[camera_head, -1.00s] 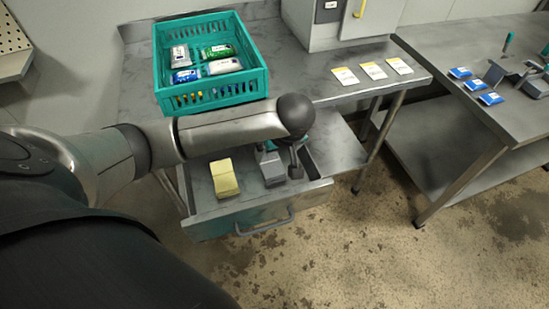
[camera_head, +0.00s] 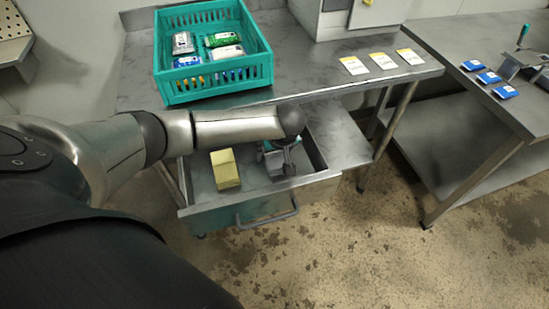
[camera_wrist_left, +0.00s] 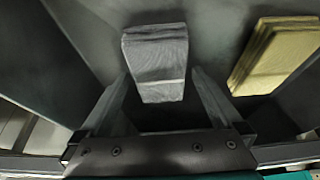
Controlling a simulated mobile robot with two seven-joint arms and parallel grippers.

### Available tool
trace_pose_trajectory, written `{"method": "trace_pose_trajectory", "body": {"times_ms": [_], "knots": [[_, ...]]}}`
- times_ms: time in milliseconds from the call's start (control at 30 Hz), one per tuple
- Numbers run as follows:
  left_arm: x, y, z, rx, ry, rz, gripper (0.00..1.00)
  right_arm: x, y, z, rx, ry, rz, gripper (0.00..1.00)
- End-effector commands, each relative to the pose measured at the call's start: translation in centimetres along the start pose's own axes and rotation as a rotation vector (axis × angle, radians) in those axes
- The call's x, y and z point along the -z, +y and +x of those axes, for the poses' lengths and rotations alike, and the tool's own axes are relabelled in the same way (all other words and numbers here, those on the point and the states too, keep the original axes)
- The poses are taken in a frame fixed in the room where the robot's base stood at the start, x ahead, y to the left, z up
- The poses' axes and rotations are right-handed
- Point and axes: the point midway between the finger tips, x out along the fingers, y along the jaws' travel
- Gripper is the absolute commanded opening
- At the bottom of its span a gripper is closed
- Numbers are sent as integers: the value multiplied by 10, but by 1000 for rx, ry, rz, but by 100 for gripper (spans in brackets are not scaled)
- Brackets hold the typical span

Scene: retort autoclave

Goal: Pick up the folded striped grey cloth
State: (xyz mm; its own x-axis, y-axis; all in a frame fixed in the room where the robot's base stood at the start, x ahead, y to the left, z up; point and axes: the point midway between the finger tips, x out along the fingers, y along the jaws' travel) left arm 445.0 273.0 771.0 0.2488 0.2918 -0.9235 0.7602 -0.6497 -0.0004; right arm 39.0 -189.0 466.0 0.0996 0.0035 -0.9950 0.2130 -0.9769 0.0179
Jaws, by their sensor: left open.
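The folded striped grey cloth (camera_wrist_left: 158,58) lies in the open drawer (camera_head: 262,212). In the left wrist view it sits upright in the picture, with a paler band near its lower end. My left gripper (camera_head: 282,166) is over the drawer. In the left wrist view its two open fingers (camera_wrist_left: 160,84) stand on either side of the cloth's lower part, with a gap showing on each side. I cannot tell how far above the cloth they are. In the head view my gripper covers most of the cloth. My right gripper is not in view.
A folded yellow cloth (camera_head: 225,169) lies in the drawer beside the grey one. Drawer walls stand close around. A teal crate (camera_head: 218,80) with several packets stands on the table above. White cards (camera_head: 382,61) lie at the table's right.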

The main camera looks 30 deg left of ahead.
Motion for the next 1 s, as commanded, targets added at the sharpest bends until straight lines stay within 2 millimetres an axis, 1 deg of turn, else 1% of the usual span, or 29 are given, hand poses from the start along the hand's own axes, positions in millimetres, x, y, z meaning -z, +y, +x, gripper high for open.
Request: {"method": "trace_pose_trajectory", "body": {"times_ms": [200,833,867,1000], "knots": [[0,0,0,-1,-1,0,99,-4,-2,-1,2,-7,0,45],[0,0,0,0,-1,0,28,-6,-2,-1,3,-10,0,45],[0,0,0,0,-1,0,27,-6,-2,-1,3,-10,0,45],[0,0,0,0,-1,0,26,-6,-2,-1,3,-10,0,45]]}}
